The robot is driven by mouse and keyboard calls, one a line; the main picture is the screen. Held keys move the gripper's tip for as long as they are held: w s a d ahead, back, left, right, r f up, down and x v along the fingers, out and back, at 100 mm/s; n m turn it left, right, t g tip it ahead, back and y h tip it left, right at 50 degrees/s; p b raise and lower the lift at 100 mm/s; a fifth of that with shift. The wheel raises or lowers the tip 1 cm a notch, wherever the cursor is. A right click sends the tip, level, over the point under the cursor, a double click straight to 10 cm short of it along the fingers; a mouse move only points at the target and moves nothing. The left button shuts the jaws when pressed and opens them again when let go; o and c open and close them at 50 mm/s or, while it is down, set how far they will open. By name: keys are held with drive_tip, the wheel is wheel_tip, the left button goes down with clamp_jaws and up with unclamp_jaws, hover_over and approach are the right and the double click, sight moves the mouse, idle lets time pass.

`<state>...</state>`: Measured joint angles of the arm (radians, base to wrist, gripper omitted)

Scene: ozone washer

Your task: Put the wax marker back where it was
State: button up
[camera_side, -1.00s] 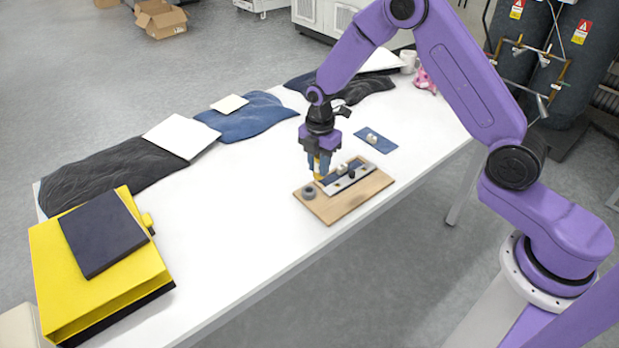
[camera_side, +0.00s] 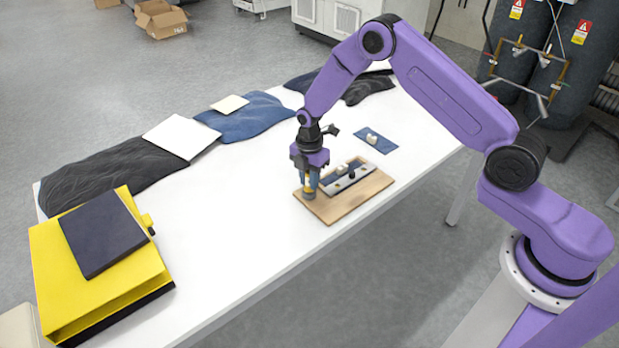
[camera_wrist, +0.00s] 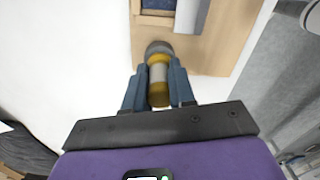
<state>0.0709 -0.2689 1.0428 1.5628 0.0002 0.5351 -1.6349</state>
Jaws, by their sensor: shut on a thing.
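My gripper (camera_side: 308,192) is over the near left part of a wooden board, and it shows in the wrist view (camera_wrist: 159,82). Its blue fingers are shut on the wax marker (camera_wrist: 159,72), which has a pale body with yellow bands. The marker stands roughly upright between the fingers, its far end at the grey round holder (camera_wrist: 159,47) on the board (camera_side: 340,209). I cannot tell whether the marker is inside the holder or just above it. In the side view the fingers hide most of the marker and holder.
A metal strip with dark knobs (camera_side: 352,178) lies on the board, right of my gripper. A blue pad (camera_side: 384,147) with a small pale object lies beyond. A yellow binder (camera_side: 60,290) is at the left. Bare white table (camera_side: 230,215) lies left of the board.

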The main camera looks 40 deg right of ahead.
drive_tip(key=shift+f, duration=0.3)
drive_tip(key=o, duration=0.8)
drive_tip(key=shift+o, duration=0.2)
drive_tip(key=shift+r, duration=0.1)
